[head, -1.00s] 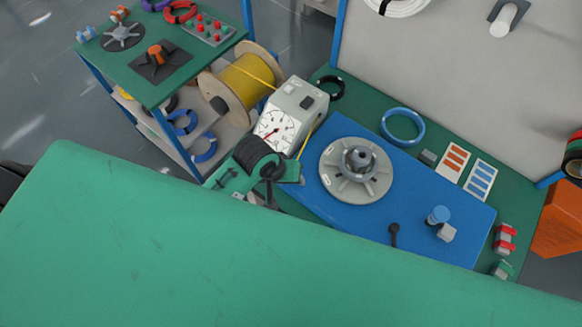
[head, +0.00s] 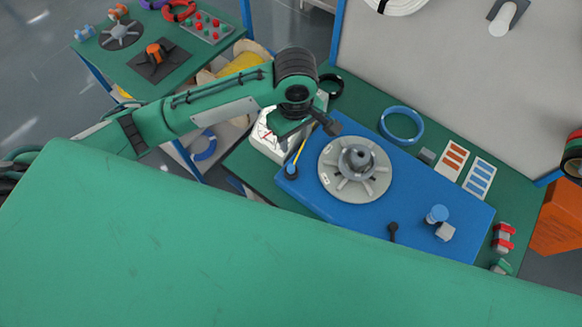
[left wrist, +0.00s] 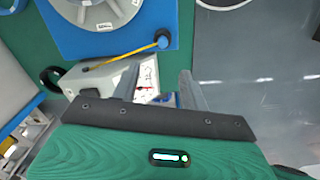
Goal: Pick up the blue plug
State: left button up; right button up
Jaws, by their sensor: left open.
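A small blue plug (head: 291,170) stands at the end of the yellow cable on the left edge of the blue board (head: 320,205). The left wrist view shows the blue plug (left wrist: 162,39) beyond my fingers. My left gripper (head: 328,124) hangs above the grey gauge box (head: 268,138) and the board's upper left edge, apart from the plug. In the left wrist view my left gripper (left wrist: 159,72) is open, with nothing held between its two fingers. My right gripper is out of view.
A grey spoked disc (head: 355,170) sits on the board. A blue-topped knob (head: 437,214) and a black lever (head: 393,231) stand to its right. A blue ring (head: 402,126) lies behind. A cart (head: 150,75) with parts stands at the left.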

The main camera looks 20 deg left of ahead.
pick_arm(q)
send_over(291, 167)
jog(key=f, duration=0.8)
jog(key=shift+w+d+f+p, duration=0.15)
jog(key=shift+d+f+p, duration=0.05)
jog(key=shift+d+p, duration=0.15)
jog(key=f, duration=0.2)
jog(key=a+f+p, duration=0.1)
jog(key=f, duration=0.1)
jog(key=shift+f, duration=0.4)
jog(key=shift+d+f, duration=0.1)
jog(key=shift+f, duration=0.15)
grip_shut()
